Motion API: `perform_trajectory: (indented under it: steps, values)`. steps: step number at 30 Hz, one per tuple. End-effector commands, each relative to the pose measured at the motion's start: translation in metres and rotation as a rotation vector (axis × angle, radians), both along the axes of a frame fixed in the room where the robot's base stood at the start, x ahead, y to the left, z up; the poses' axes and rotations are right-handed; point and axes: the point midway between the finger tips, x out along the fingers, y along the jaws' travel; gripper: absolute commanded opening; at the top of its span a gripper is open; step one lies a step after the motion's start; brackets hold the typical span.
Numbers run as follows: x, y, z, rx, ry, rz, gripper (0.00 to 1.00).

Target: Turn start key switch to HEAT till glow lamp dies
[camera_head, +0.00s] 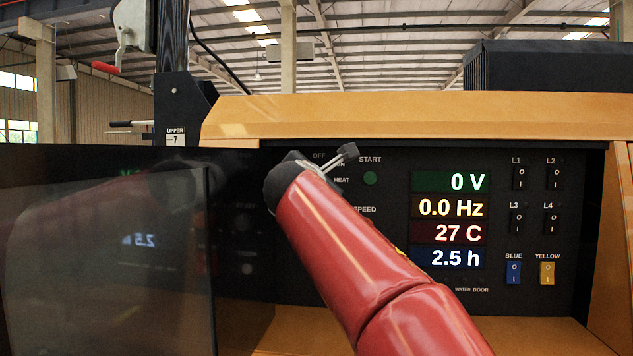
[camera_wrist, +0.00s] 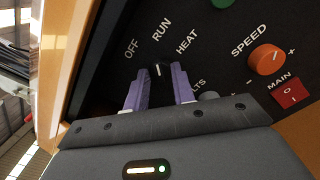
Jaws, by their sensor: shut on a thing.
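The start key switch (camera_wrist: 157,71) is a small dark knob with a white mark, seen in the wrist view below the labels OFF, RUN and HEAT. Its mark points roughly at RUN. My gripper (camera_wrist: 160,80) has its two purple fingers on either side of the knob, shut on it. In the head view my red arm and wrist cover the switch; parts of the OFF and HEAT labels show beside them. I cannot make out a glow lamp in either view.
The green START button (camera_head: 370,178) is right of my wrist. Displays (camera_head: 450,220) read 0 V, 0.0 Hz, 27 C and 2.5 h. An orange SPEED knob (camera_wrist: 267,60) and red MAIN switch (camera_wrist: 291,93) are nearby. A dark glossy door (camera_head: 110,250) stands at left.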

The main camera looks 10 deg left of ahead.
Motion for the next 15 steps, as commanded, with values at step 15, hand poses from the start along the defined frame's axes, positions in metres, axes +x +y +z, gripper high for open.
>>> perform_trajectory:
  steps: [15]
  values:
    - [0.0003,-0.0006,-0.0041,0.484,0.029,0.0,0.02]
